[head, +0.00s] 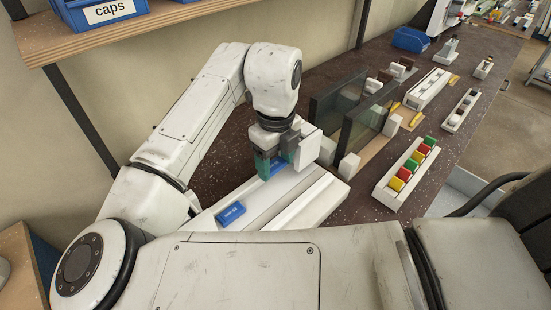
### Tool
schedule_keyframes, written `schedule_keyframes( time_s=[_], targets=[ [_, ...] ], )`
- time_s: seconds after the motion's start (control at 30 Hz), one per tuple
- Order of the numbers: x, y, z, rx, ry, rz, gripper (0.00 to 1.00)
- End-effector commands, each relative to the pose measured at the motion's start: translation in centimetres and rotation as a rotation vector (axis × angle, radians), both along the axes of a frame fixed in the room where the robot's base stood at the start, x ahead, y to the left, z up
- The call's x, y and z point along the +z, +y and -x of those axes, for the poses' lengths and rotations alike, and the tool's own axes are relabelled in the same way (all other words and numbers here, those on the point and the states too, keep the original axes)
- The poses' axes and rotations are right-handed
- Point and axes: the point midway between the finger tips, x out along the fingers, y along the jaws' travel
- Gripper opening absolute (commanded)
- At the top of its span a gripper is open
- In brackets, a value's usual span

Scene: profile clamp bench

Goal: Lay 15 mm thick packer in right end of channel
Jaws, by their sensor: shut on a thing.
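The channel (262,203) is a long pale profile lying on the bench, running from lower left to upper right. My gripper (277,163) has teal fingertips and points down over the channel's right part. It is shut on a blue packer (277,169), which is partly hidden by the fingers. I cannot tell whether this packer touches the channel floor. A second blue packer (231,213) with small white lettering, too small to read, lies at the channel's left end.
A white rack (384,196) with yellow, red and green blocks stands to the right. Dark upright panes (366,121) stand behind the channel's right end. A shelf with a blue "caps" bin (98,12) hangs at upper left. Speckled bench (362,207) is clear between channel and rack.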

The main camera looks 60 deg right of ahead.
Motion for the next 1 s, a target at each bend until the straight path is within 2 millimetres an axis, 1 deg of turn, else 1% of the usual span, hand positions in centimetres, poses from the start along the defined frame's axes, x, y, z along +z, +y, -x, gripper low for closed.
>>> schedule_keyframes(
  time_s=[1.0],
  targets=[
    [-2.9,0.0,0.0,0.0,0.001,0.0,0.34]
  ],
)
